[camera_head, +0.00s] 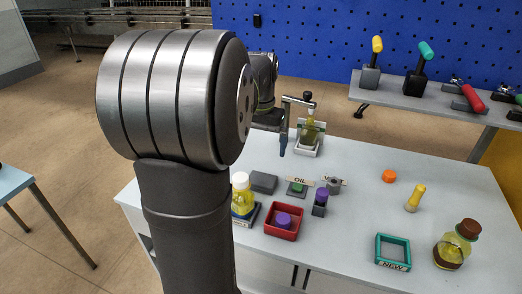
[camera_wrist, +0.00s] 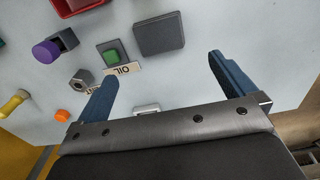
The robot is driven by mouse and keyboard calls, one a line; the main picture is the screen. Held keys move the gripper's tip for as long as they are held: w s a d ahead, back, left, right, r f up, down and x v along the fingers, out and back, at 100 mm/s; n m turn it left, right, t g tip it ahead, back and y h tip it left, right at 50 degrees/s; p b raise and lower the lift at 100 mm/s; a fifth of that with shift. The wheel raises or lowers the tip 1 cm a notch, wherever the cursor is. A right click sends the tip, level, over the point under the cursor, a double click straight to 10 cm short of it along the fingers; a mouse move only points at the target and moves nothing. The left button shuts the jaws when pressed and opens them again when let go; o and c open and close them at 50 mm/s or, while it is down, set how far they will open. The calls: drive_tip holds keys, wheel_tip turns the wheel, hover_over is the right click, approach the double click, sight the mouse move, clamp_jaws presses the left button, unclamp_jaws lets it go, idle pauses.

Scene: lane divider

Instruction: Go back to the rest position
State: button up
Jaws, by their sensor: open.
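My gripper (camera_head: 297,125) is at the back left of the table in the head view, in front of a yellow-green bottle (camera_head: 311,132) in a pale stand (camera_head: 308,149). In the wrist view its two blue fingers stand wide apart with nothing between them, so my gripper (camera_wrist: 163,68) is open and empty. It is above the table, near the grey block (camera_wrist: 159,34). My large grey arm links fill the left of the head view and hide part of the table.
On the table (camera_head: 345,215) are a red tray (camera_head: 285,232) with a purple-capped item, an OIL sign (camera_head: 301,180), an orange cap (camera_head: 389,176), a yellow peg (camera_head: 415,198), a teal NEW frame (camera_head: 379,251) and a brown-capped bottle (camera_head: 449,252). A tool shelf (camera_head: 391,96) stands behind, right.

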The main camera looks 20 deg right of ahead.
sight(261, 179)
drive_tip(key=shift+f, duration=0.15)
wheel_tip(261, 179, down, 12)
drive_tip(key=shift+r, duration=2.05)
drive_tip(key=shift+f, duration=0.1)
